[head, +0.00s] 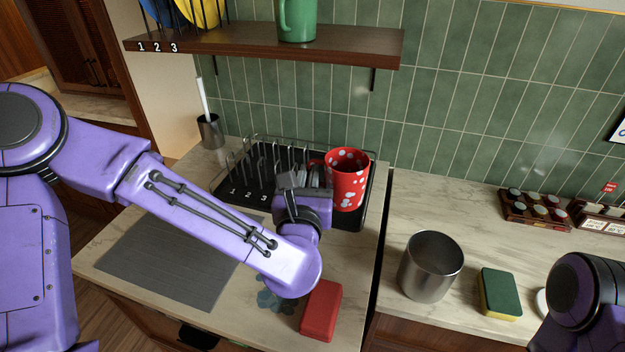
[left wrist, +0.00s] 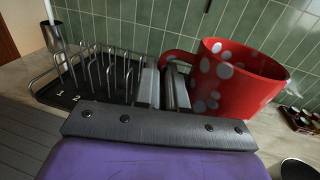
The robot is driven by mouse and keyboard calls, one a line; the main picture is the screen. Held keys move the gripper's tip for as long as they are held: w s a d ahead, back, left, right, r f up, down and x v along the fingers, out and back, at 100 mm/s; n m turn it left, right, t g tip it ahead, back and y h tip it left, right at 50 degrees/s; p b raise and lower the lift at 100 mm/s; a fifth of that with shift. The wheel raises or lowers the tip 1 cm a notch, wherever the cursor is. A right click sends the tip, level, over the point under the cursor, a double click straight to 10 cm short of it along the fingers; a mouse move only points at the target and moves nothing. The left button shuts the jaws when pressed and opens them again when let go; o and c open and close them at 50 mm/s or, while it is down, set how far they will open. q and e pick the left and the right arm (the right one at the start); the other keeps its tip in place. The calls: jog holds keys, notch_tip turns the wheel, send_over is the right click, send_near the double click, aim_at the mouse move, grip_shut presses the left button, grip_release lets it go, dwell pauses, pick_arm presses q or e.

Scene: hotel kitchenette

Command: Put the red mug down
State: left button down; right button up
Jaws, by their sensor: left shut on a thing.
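The red mug (head: 349,182) with white spots is upright at the right part of the black dish rack (head: 350,222). My left gripper (head: 318,178) is shut on the mug's handle, on its left side. In the left wrist view the mug (left wrist: 235,80) is right of the fingers (left wrist: 172,82), its handle between them. I cannot tell whether the mug's base touches the rack's tray. My right arm shows at the lower right, but its gripper is out of view.
The rack's wire slots (left wrist: 105,70) stand left of the mug. A shelf (head: 330,46) with a green mug (head: 297,18) is above. A steel canister (head: 430,266), a sponge (head: 500,293) and a red block (head: 321,311) stand on the counter. A grey mat (head: 165,265) lies at left.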

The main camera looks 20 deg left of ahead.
pick_arm(q)
jog(key=w+a+f+p, duration=0.3)
jog(key=w+a+f, duration=0.4)
jog(key=shift+f, duration=0.15)
jog(key=shift+w+a+f, duration=0.1)
jog(key=shift+a+f, duration=0.15)
jog(key=f, duration=0.2)
jog(key=f+p, duration=0.1)
jog(key=shift+w+a+f, duration=0.2)
jog(key=shift+a+f, duration=0.05)
jog(key=shift+f, duration=0.15)
jog(key=shift+w+f, duration=0.1)
jog(key=shift+b, duration=0.35)
jog(key=c, duration=1.6)
grip_release()
jog(key=shift+s+f, duration=0.1)
jog(key=shift+s, duration=0.1)
jog(key=shift+c, duration=0.2)
jog(key=o, duration=0.4)
jog(key=shift+w, duration=0.1)
jog(key=shift+o, duration=0.2)
pick_arm(e)
notch_tip(320, 180, up, 4)
jog(key=shift+a+r, duration=0.1)
jog(key=shift+r, duration=0.05)
